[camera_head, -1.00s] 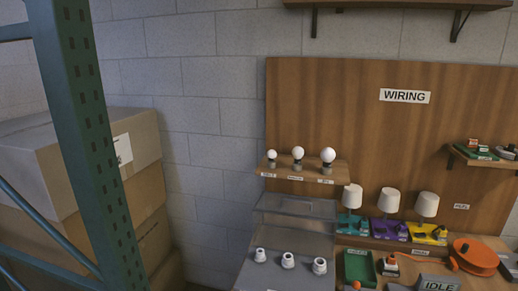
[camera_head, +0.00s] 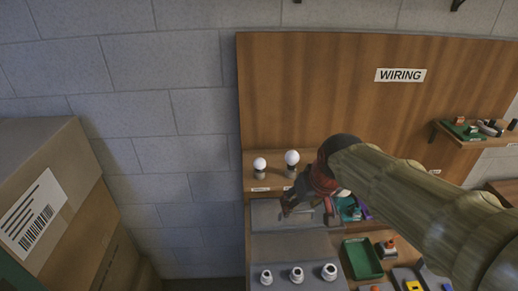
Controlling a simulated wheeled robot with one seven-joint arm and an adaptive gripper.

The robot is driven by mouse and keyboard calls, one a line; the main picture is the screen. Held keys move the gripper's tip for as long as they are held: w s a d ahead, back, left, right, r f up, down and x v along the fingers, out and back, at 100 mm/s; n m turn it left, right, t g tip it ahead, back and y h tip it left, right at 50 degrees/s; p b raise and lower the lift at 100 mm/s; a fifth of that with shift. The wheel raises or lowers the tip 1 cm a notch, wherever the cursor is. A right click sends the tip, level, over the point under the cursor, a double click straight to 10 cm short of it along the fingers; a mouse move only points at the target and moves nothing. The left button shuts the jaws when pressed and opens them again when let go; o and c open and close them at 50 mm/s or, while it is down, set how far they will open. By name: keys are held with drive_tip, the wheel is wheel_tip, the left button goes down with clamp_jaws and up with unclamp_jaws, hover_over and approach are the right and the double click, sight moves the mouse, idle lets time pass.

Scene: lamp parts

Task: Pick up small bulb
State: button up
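The small bulb (camera_head: 260,164), a round white globe on a grey base, stands upright at the left end of the wooden shelf. A slightly larger white bulb (camera_head: 292,157) stands to its right. The largest bulb at the right end is hidden by my arm. My gripper (camera_head: 307,208) is in front of and below the shelf in the picture, to the right of the small bulb and apart from it. Its fingers look spread, with nothing seen between them.
The wooden bulb shelf (camera_head: 258,187) has labels along its front. Below are a grey stepped stand (camera_head: 275,246) and several white sockets (camera_head: 297,274). A green tray (camera_head: 362,258) sits right of them. Cardboard boxes (camera_head: 50,190) stand at left. My arm covers the lamps at right.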

drive_tip(key=w+a+r+n+p, duration=0.1)
drive_tip(key=w+a+r+p, duration=0.1)
drive_tip(key=w+p, duration=0.35)
drive_tip(key=w+a+r+p, duration=0.3)
drive_tip(key=w+p, duration=0.2)
drive_tip(key=w, duration=0.2)
drive_tip(key=p, duration=0.6)
hover_over(261, 161)
drive_tip(key=s+d, duration=0.1)
drive_tip(key=s, duration=0.1)
wheel_tip(261, 161, down, 2)
drive_tip(key=shift+n+g+y, duration=0.4)
drive_tip(key=p+x, duration=0.2)
drive_tip(key=x, duration=0.5)
drive_tip(key=shift+w+a+f, duration=0.2)
drive_tip(key=shift+w+f, duration=0.05)
drive_tip(key=shift+f, duration=0.05)
drive_tip(key=shift+c, duration=0.4)
drive_tip(key=c, duration=1)
